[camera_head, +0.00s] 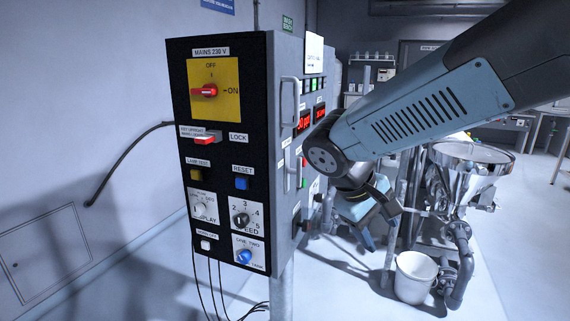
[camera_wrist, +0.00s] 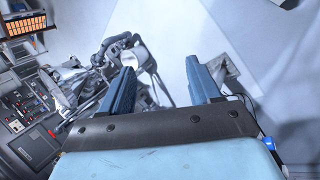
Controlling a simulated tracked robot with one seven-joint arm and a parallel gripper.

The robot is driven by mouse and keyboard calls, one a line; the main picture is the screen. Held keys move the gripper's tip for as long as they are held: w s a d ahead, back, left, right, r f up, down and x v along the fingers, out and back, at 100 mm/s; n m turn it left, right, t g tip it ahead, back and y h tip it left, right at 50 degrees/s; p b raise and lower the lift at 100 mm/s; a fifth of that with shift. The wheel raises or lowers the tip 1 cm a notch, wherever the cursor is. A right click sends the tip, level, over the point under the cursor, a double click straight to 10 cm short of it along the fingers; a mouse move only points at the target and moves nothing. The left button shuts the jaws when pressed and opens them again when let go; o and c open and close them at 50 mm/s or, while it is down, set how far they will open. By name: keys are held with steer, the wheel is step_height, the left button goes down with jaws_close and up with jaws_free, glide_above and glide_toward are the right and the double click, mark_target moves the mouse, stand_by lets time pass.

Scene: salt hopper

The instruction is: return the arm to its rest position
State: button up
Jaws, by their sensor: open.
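My arm reaches in from the upper right of the head view, in front of the hopper area and to the right of the control cabinet (camera_head: 285,100). My gripper (camera_head: 375,222) points down and away beside the cabinet, partly hidden by my own wrist. In the wrist view my gripper (camera_wrist: 162,82) shows two blue fingers spread apart with nothing between them. Pale floor and part of the metal equipment lie beyond the fingers.
The cabinet's black panel has a red mains switch (camera_head: 204,91), knobs and buttons. A steel hopper (camera_head: 470,172) stands at the right, with a white bucket (camera_head: 414,277) on the floor below. The floor at the lower right is clear.

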steer(key=s+d+r+m+t+y, duration=0.3)
steer(key=s+d+r+m+y, duration=0.2)
steer(key=s+m, duration=0.1)
steer(key=shift+d+r+t+y, duration=0.15)
steer(key=shift+d+t+y, duration=0.2)
steer(key=shift+t+y, duration=0.05)
stand_by(2.0)
